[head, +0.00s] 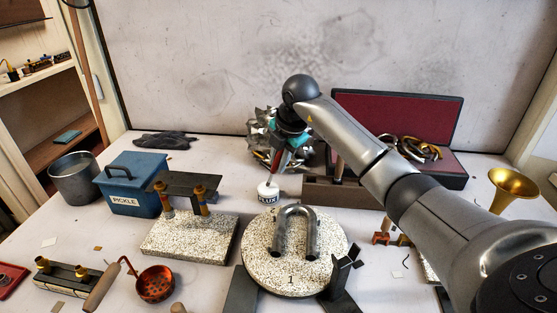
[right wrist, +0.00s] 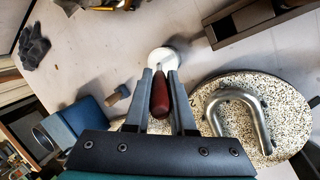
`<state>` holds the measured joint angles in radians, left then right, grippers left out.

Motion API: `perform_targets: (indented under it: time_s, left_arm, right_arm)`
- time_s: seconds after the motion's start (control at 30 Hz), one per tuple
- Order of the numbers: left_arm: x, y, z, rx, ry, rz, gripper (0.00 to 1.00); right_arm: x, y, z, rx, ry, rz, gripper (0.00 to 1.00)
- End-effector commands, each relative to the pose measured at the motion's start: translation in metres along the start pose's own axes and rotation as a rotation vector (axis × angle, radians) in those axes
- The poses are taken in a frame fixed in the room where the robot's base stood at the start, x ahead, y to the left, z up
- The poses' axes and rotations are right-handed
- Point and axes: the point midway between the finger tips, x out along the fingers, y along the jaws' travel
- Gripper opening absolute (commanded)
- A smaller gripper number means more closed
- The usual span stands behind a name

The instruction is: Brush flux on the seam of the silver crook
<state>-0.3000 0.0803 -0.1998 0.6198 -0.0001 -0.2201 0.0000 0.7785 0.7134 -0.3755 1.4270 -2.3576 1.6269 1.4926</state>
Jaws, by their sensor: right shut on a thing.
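The silver crook (head: 295,232), a U-shaped tube, lies on a round speckled board (head: 258,277) marked 1, its bend away from me. It also shows in the right wrist view (right wrist: 242,110). My right gripper (head: 280,155) is shut on the red handle of the flux brush (right wrist: 160,96). The brush points down at the white flux pot (head: 268,193), behind and left of the crook. In the right wrist view the brush's far end meets the pot (right wrist: 163,58); whether it dips inside I cannot tell. My left gripper is not in view.
A speckled block with a small metal stand (head: 188,238) and a blue PICKLE box (head: 130,185) are on the left. A red strainer (head: 155,284) lies in front. A wooden trough (head: 340,194) and a red-lined case (head: 398,115) stand behind my right arm. A brass bell (head: 513,186) is at right.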

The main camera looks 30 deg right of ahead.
Motion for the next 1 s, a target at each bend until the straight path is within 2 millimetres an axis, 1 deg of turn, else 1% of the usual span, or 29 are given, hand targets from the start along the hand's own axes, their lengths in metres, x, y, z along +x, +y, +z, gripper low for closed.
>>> perform_targets:
  time_s: [0.53,1.0]
  left_arm:
    - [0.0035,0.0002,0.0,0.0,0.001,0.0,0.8]
    - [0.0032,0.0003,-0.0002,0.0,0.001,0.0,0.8]
  right_arm:
    - [0.0067,-0.0028,-0.0005,0.0,0.0,-0.001,0.0]
    - [0.0068,-0.003,-0.0008,0.0,0.0,-0.003,0.0]
